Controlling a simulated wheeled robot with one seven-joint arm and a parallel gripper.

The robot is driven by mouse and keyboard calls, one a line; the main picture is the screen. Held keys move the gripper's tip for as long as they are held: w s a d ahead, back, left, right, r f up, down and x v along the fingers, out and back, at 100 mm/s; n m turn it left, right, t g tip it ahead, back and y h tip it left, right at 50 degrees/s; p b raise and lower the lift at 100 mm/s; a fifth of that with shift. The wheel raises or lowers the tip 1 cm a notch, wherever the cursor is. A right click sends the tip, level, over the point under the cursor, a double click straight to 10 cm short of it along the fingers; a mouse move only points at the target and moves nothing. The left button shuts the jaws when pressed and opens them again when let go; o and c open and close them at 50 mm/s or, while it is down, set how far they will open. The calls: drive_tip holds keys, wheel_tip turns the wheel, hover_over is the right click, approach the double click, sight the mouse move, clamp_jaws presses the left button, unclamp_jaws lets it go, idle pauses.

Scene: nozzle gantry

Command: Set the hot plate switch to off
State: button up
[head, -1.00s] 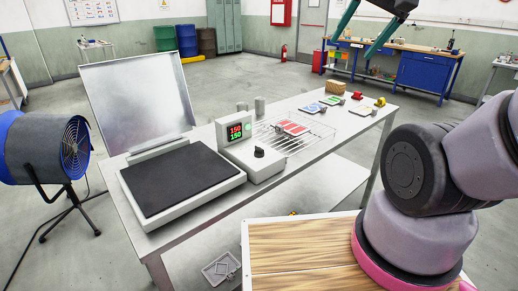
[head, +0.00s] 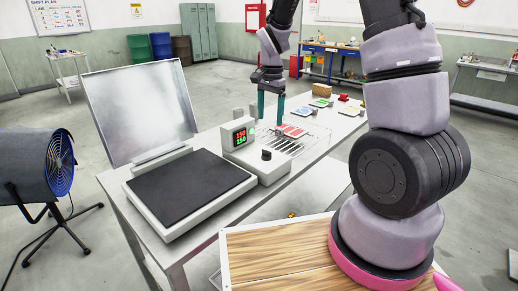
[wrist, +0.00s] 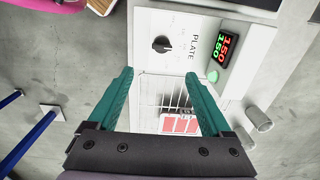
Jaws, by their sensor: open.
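The hot plate has a dark top (head: 182,186) in a pale frame, with a raised lid behind it. Its control box (head: 262,172) carries a black rotary knob (head: 266,155) and a display (head: 239,138) reading 150 in red and 150 in green. In the wrist view the knob (wrist: 161,44) sits beside the word PLATE, its surrounding marks too small to read. A green round spot (wrist: 212,76) is by the display. My gripper (head: 271,119) has teal fingers, open and empty, above the table beyond the control box. In the wrist view it (wrist: 158,74) points toward the box, apart from the knob.
A wire rack (head: 315,137) with red-and-white cards (head: 293,131) lies behind the box, below my gripper. Small metal cylinders (wrist: 258,119) stand near the display. The upright lid (head: 138,105) rises at left. A blue fan (head: 45,165) stands on the floor.

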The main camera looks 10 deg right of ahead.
sight(267, 154)
drive_tip(key=f, duration=1.2)
drive_tip(key=shift+w+a+f, duration=0.2)
drive_tip(key=shift+a, duration=0.2)
clamp_jaws()
